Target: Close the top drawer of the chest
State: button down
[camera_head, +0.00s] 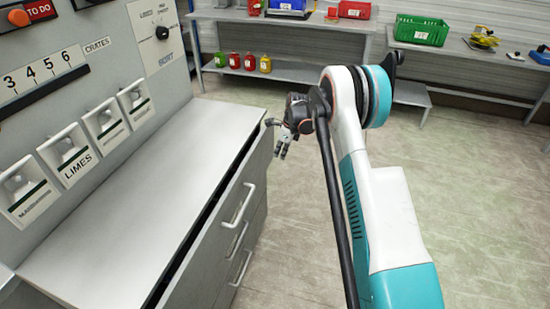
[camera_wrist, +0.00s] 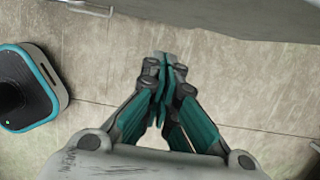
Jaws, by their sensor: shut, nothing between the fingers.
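The grey chest (camera_head: 150,200) stands at the left under a grey panel. Its top drawer (camera_head: 257,170) is partly open: a dark gap runs between the chest top and the drawer front. The drawer has a pale bar handle (camera_head: 238,204). My gripper (camera_head: 281,152) is beside the far end of the drawer front, on its outer side. I cannot tell whether it touches the drawer. In the wrist view my gripper (camera_wrist: 165,60) has its fingertips together and holds nothing, with the floor behind it and a grey surface along the top edge.
Lower drawers with handles (camera_head: 238,238) sit below the top drawer. A bench (camera_head: 285,72) with several small bottles stands at the back. A table (camera_head: 470,60) with a green crate (camera_head: 421,30) is at the back right. The floor (camera_head: 480,170) to the right is clear.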

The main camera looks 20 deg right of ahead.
jog(key=w+a+p+v, duration=0.1)
jog(key=v, duration=0.3)
jog(key=s+d+f+t+y, duration=0.25)
jog(key=s+t+y, duration=0.2)
jog(key=s, duration=0.45)
jog(key=b, duration=0.6)
send_near(257, 176)
jog(key=shift+g+y, duration=0.25)
jog(key=shift+g, duration=0.2)
jog(key=shift+w+a+f, duration=0.3)
jog(key=shift+w+f, duration=0.2)
jog(key=shift+f, duration=0.15)
jog(key=shift+w+a+f, duration=0.25)
jog(key=shift+w+f, duration=0.2)
jog(key=shift+f, duration=0.2)
jog(key=shift+w+a+f, duration=0.3)
jog(key=shift+w+f, duration=0.2)
jog(key=shift+f, duration=0.1)
